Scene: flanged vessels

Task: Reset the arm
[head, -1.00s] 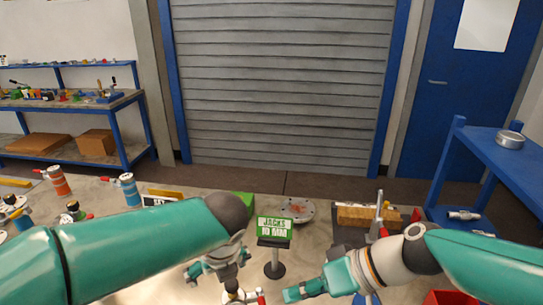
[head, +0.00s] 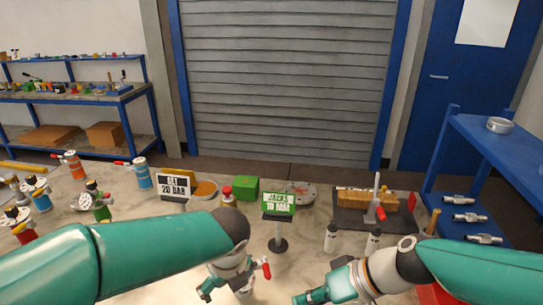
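My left arm comes in from the left, and its teal gripper (head: 226,288) hangs low over the bench at the bottom middle. A small metal part with a red-ended handle (head: 264,269) shows beside it; I cannot tell whether the fingers touch it. My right arm reaches in from the right, and its gripper (head: 318,296) points left near the bottom edge, with its fingertips partly cut off. The finger gap of neither gripper shows clearly.
A green "JACKS 10 MM" sign (head: 278,204) stands between the arms. Behind are a "20 BAR" sign (head: 175,185), a green block (head: 245,188), a round flange (head: 301,193) and a dark tray (head: 349,219). Several valved cylinders stand at left. A blue rack (head: 490,160) is right.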

